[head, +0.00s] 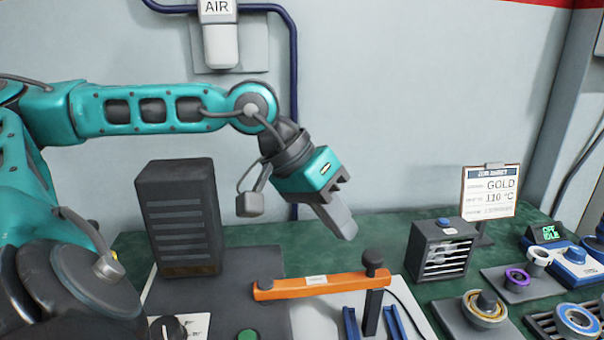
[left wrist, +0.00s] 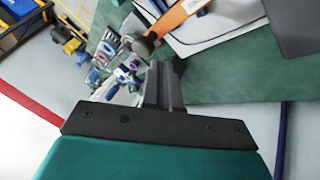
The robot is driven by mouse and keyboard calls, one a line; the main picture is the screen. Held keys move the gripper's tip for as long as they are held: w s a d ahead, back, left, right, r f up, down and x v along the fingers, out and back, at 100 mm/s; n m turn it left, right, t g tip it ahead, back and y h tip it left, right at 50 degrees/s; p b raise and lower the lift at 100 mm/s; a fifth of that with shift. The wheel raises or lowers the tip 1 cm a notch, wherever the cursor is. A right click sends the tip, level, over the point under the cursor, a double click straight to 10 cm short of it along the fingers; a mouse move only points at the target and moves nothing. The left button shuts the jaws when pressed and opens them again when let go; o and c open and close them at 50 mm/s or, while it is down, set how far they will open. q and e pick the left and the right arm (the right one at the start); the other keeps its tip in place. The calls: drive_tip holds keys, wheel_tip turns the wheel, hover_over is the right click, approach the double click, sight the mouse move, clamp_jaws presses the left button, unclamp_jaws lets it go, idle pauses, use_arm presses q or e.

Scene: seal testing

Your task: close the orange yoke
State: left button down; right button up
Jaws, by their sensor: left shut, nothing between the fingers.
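The orange yoke (head: 320,285) is a flat orange bar with a small white label, lying roughly level above the white plate in the head view. Its right end meets a dark post with a round black knob (head: 374,258). The yoke also shows at the top of the left wrist view (left wrist: 178,17), with the knob (left wrist: 143,45) at its end. My left gripper (head: 342,222) is shut and empty, above and behind the yoke, apart from it and left of the knob. Its fingers (left wrist: 163,84) show together in the left wrist view. My right gripper is not in view.
Two blue rails (head: 392,322) stand on the white plate (head: 418,318) below the yoke. A tall dark box (head: 178,218) stands left. A dark slotted rack (head: 441,250), an order board (head: 490,190) and ring holders (head: 484,308) are at the right. Green tabletop is clear behind the yoke.

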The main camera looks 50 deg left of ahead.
use_arm(q)
drive_tip(key=v, duration=0.9)
drive_tip(key=shift+s+r, duration=0.15)
drive_tip(key=shift+r, duration=0.2)
drive_tip(key=shift+a, duration=0.15)
